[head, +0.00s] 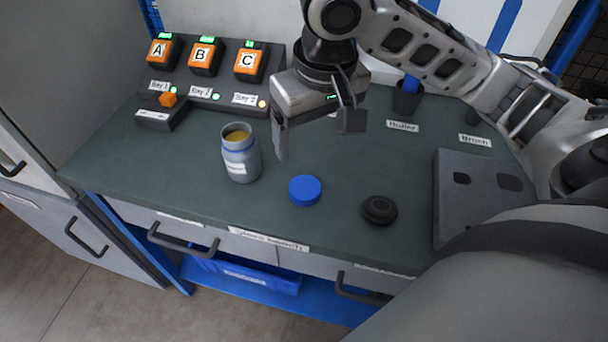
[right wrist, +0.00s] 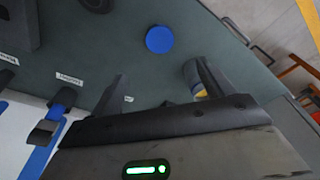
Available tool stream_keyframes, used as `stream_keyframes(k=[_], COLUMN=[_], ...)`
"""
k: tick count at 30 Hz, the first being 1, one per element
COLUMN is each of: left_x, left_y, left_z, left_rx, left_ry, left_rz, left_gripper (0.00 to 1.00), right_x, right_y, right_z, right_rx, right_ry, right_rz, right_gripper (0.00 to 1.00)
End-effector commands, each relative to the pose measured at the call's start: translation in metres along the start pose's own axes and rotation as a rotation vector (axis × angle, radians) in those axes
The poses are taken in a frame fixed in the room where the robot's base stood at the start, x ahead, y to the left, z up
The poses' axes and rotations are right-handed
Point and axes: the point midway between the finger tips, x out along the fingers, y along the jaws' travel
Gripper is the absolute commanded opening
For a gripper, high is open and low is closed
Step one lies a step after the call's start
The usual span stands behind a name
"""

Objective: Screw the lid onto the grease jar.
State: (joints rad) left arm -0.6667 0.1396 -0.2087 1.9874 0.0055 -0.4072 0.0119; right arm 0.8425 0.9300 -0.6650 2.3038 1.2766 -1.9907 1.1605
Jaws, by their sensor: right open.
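The grease jar (head: 241,163) stands upright and uncovered on the green bench top, with yellow grease showing in its mouth. It also shows in the right wrist view (right wrist: 190,76), partly hidden behind a finger. A round blue lid (head: 304,190) lies flat on the bench, right of the jar and apart from it; it is in the right wrist view too (right wrist: 159,39). My right gripper (head: 316,134) is open and empty, above the bench and behind the blue lid, with one finger just right of the jar in the head view. My left gripper is not in view.
A dark round disc (head: 379,210) lies right of the lid. A panel with orange buttons A, B and C (head: 203,58) stands at the back left, with a small switch box (head: 162,114) before it. A grey plate with holes (head: 477,197) and a dark holder (head: 406,99) are on the right.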

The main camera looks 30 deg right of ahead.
Motion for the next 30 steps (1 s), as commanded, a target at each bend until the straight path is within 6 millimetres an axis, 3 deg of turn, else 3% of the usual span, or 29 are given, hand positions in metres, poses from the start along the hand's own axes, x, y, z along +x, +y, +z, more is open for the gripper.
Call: stream_keyframes(k=[1,6,12,26,30], left_x=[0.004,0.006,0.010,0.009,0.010], left_y=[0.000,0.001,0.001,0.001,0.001], left_z=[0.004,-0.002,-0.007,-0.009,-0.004], left_rx=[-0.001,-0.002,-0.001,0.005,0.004], left_ry=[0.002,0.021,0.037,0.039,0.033], left_rz=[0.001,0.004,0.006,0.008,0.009], left_gripper=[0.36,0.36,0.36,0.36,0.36], right_x=[0.015,0.051,0.084,0.094,0.109], right_y=[0.000,0.001,0.000,0.000,0.001], right_z=[0.002,0.002,0.001,0.000,0.001], right_rx=[-0.001,0.000,0.000,-0.001,-0.002], right_ry=[-0.007,-0.007,-0.004,-0.001,-0.005], right_rz=[0.001,0.002,0.002,0.001,0.001], right_gripper=[0.80,0.80,0.80,0.80,0.80])
